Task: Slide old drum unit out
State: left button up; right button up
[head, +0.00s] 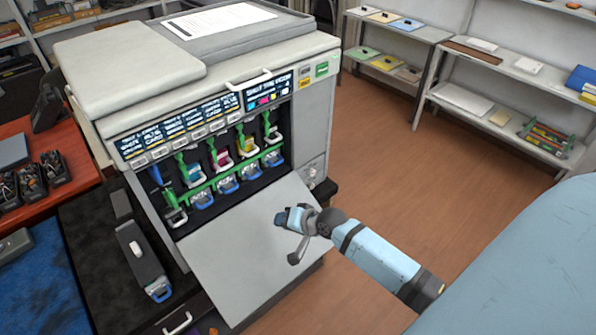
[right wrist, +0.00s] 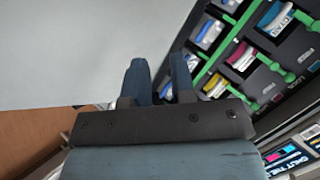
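The printer (head: 100,75) stands with its front door (head: 245,245) folded down. Inside, a lower row of drum units shows blue handles, such as this drum unit (head: 228,185). Above them sit toner cartridges, including a magenta one (head: 220,157) and a yellow one (head: 247,147). Which drum unit is old cannot be told. My right gripper (head: 280,217) is over the folded door, in front of the slots and apart from them. In the right wrist view its two fingers (right wrist: 158,65) stand apart with nothing between them. My left gripper is not in view.
A long dark unit with a blue handle (head: 143,265) lies on the black surface left of the printer. A red-brown table (head: 75,150) is at the left. Shelves (head: 480,105) stand at the back right, with clear wooden floor (head: 400,190) before them.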

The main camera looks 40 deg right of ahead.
aim_at(279, 163)
jog(key=w+d+m+t+h, duration=0.1)
jog(key=w+d+m, duration=0.2)
jog(key=w+d, duration=0.1)
jog(key=w+d+m+t+h, duration=0.1)
jog(key=w+d+m+t, duration=0.1)
jog(key=w+d+m, duration=0.1)
jog(key=w+d+m+t, duration=0.1)
jog(key=w+d+m, duration=0.2)
jog(key=d, duration=0.3)
jog(key=shift+w+d+r+t+h, duration=0.1)
jog(key=shift+w+r+t+h, duration=0.1)
jog(key=shift+w, duration=0.25)
jog(key=shift+w+r+t+h, duration=0.15)
jog(key=shift+w+t+h, duration=0.05)
jog(key=shift+w, duration=0.5)
jog(key=b+x, duration=0.6)
jog(key=x, duration=0.3)
jog(key=shift+w+f, duration=0.1)
jog(key=shift+f, duration=0.05)
jog(key=shift+c, duration=0.4)
grip_shut()
